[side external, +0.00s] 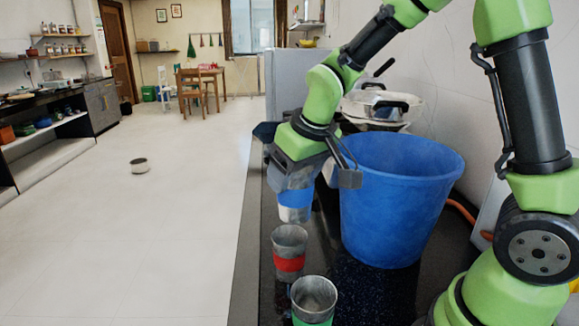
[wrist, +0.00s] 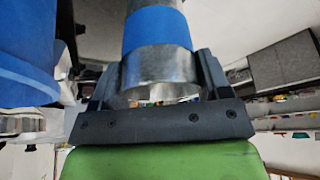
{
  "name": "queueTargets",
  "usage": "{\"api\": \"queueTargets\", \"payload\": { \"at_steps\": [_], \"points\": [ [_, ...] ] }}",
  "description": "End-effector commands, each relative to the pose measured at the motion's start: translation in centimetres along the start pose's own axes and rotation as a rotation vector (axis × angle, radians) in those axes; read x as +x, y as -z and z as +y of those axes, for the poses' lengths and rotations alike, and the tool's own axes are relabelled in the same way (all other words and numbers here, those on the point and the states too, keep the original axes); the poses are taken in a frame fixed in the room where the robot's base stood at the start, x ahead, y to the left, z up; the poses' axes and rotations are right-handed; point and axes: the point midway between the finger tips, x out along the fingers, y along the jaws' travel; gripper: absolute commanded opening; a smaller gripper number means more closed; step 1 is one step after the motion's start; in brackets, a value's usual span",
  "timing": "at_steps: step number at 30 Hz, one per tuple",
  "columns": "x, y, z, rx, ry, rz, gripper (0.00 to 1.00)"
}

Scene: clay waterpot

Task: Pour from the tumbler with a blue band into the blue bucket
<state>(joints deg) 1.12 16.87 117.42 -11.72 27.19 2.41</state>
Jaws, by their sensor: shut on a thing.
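My gripper (side external: 312,176) is shut on the tumbler with a blue band (side external: 295,205), just left of the blue bucket (side external: 402,195). In the wrist view the metal tumbler with its blue band (wrist: 157,28) sits between the two fingers of my gripper (wrist: 160,82). The gripper hides the tumbler's upper part in the side view. I cannot tell whether its base touches the counter. The bucket stands upright on the dark counter, and its wall fills the left of the wrist view (wrist: 25,60). Its inner bottom is hidden.
A tumbler with a red band (side external: 289,262) and one with a green band (side external: 314,298) stand on the dark counter (side external: 375,295) in front of the held tumbler. A pot (side external: 384,100) is behind the bucket. The wall is close on the right.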

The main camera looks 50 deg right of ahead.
Motion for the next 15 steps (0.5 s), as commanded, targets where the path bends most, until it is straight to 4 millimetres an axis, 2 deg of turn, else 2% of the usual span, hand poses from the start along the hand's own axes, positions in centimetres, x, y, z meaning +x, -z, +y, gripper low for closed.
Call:
{"api": "queueTargets", "payload": {
  "at_steps": [5, 15],
  "points": [
    [-1.1, -0.5, -0.3, -0.087, 0.031, 0.003, 0.46],
    [-2.1, 3.9, 2.2, -0.158, 0.046, 0.003, 0.46]
  ]
}}
